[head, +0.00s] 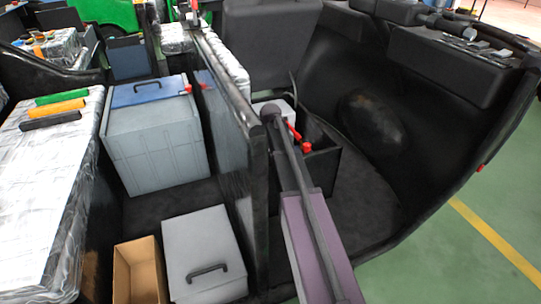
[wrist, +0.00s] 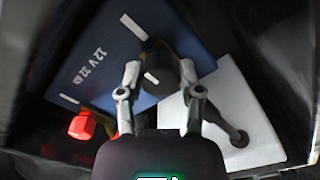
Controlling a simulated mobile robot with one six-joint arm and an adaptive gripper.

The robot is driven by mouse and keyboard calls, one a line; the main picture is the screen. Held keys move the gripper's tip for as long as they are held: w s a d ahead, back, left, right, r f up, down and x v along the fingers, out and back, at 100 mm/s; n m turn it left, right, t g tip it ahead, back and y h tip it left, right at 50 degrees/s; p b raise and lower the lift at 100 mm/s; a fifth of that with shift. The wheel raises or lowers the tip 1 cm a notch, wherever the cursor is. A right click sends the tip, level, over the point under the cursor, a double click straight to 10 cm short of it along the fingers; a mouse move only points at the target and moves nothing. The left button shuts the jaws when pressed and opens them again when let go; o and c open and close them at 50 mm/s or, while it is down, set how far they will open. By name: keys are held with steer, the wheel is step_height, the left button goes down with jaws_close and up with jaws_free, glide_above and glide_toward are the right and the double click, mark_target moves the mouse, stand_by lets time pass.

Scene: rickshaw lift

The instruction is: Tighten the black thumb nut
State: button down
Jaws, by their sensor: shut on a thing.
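In the wrist view my gripper (wrist: 160,72) is shut on the black thumb nut (wrist: 153,78), a dark round knob with a pale mark on its edge. Dark fingertips hide part of the nut. In the head view my arm reaches into the black bin (head: 322,165), and I cannot make out the gripper or the nut there.
A red cap (wrist: 82,125) lies left of my gripper. A white block (wrist: 240,100) with a black knob (wrist: 238,138) is at right. Dark walls enclose the space. A grey box (head: 155,140) and a lidded grey case (head: 205,245) stand left of the partition.

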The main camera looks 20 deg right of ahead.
stand_by(0.3)
steer(key=shift+c, duration=1.3)
jaws_free()
steer(key=shift+w, duration=0.1)
steer(key=shift+n, duration=0.4)
